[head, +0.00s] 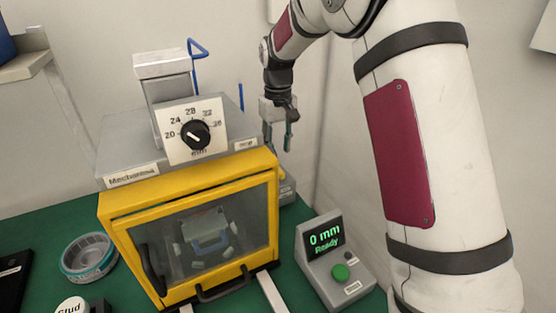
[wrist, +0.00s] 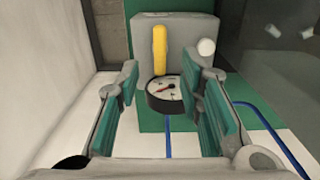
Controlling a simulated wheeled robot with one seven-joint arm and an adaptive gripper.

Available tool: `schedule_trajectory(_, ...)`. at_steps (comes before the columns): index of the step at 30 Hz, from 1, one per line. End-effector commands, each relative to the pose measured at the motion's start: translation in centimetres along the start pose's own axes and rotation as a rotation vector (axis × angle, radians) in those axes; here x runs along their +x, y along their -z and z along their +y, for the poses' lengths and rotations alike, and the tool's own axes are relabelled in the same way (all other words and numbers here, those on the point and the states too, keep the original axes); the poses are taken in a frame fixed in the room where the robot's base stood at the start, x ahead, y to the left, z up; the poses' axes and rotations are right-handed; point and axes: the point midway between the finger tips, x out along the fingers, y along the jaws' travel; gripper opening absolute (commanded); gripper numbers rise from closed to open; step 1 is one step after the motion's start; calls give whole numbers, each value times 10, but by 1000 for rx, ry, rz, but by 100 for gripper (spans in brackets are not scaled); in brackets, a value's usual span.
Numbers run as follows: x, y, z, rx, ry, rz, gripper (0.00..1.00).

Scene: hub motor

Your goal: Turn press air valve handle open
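The yellow valve handle (wrist: 160,47) shows in the wrist view as a straight bar on a grey block (wrist: 190,35), pointing up and down in the picture. A round gauge (wrist: 164,94) with a white face sits just below it.
The press has a yellow-framed door (head: 190,185) and a dial (head: 195,135) on top. A blue bent rod (head: 197,62) rises behind it. A control box (head: 333,262) reads "0 mm Ready". The wall is close behind.

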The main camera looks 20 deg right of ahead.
Motion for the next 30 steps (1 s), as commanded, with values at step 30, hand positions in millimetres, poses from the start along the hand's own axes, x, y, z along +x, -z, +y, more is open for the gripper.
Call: schedule_trajectory(30, -101, -46, -7, 24, -9, 53, 34)
